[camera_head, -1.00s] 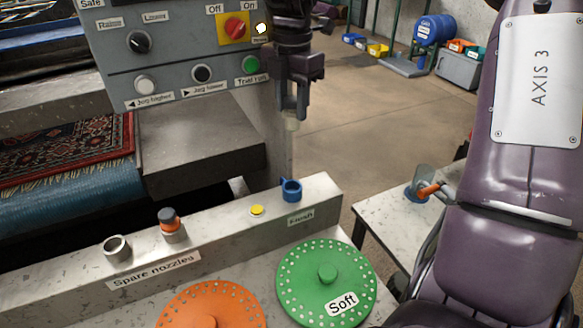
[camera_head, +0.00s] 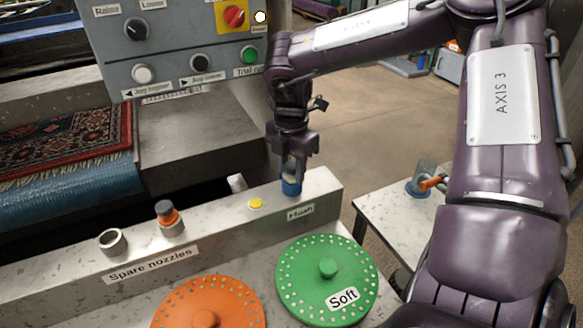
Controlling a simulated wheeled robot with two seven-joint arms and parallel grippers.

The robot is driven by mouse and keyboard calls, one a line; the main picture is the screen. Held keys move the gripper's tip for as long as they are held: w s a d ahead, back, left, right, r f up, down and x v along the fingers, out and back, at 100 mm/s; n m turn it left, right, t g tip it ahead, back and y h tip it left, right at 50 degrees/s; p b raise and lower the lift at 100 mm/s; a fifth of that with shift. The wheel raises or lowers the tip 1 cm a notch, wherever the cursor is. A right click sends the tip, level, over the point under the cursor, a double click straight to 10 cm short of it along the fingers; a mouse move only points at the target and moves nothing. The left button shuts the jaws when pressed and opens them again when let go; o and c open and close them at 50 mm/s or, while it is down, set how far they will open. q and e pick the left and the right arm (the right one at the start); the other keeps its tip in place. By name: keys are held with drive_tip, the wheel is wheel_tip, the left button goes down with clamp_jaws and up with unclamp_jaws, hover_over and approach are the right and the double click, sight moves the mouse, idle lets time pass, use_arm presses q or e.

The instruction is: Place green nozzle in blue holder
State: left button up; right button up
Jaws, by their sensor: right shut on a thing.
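The blue holder (camera_head: 291,188) is a small ring on top of the metal ledge, above a small label. My right gripper (camera_head: 291,175) points straight down directly over it, with its fingertips at the holder's rim. It is shut on a small pale thing, mostly hidden between the fingers; no green shows on it, so I cannot confirm that it is the green nozzle. How deep it sits in the holder is hidden. My left gripper is not in view.
Green (camera_head: 326,279) and orange (camera_head: 209,303) discs lie in front. A control panel (camera_head: 180,45) stands behind, left of my arm.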

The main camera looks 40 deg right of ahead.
sight(291, 165)
drive_tip(key=shift+f, duration=0.2)
drive_tip(key=o, duration=1.2)
drive_tip(key=shift+c, duration=0.2)
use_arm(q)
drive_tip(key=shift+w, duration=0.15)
use_arm(e)
drive_tip(key=shift+r, duration=0.15)
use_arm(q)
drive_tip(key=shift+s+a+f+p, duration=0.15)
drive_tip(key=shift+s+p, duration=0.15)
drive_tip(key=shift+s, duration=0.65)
use_arm(e)
wheel_tip(291, 165, up, 12)
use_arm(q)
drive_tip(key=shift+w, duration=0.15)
